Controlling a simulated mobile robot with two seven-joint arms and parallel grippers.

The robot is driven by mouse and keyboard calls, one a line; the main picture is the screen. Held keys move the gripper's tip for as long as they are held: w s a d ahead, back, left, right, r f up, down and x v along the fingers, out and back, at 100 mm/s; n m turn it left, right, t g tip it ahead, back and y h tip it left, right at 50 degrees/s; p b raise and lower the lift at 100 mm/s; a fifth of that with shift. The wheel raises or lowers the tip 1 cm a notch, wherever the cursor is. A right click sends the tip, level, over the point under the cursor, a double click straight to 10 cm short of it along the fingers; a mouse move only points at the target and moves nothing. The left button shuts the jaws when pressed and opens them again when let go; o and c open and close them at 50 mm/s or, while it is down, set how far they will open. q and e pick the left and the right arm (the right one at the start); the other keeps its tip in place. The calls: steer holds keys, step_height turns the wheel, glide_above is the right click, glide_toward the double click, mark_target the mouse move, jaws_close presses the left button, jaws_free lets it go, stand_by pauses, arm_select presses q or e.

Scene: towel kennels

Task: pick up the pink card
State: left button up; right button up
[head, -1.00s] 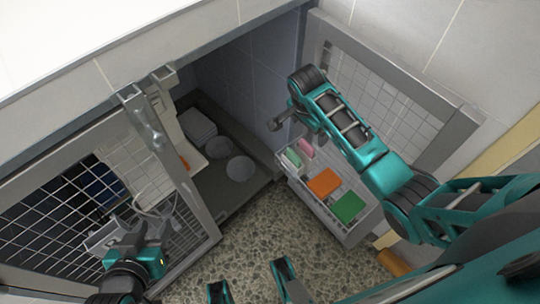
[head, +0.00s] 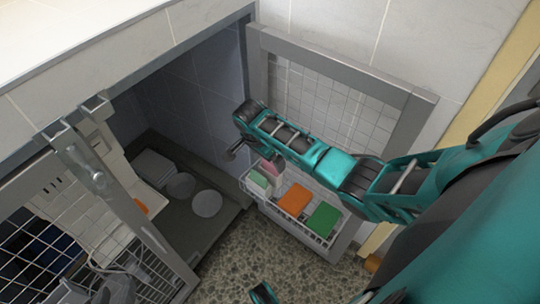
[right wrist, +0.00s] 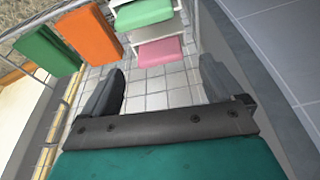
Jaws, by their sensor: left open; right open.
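The pink card (head: 270,172) stands at the left end of a white wire basket (head: 272,212) on the open door in the head view. It also shows beyond my right fingers in the right wrist view (right wrist: 160,52). My right gripper (right wrist: 160,88) is open and empty, its two dark fingers apart, with the card ahead of them and not touched. In the head view my right gripper (head: 236,152) is just left of and above the card.
A light green card (head: 258,179), an orange card (head: 294,200) and a green card (head: 324,219) share the basket. The mesh door panel (head: 335,105) is behind it. Bowls (head: 206,203) lie inside the kennel. The speckled floor (head: 250,255) below is clear.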

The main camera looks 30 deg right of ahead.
mark_target(268, 166)
steer(key=shift+x, duration=1.2)
arm_select(q)
steer(key=shift+f, duration=0.65)
arm_select(e)
steer(key=c, duration=1.4)
arm_select(q)
steer(key=shift+a, duration=0.15)
arm_select(e)
steer(key=shift+r, duration=0.1)
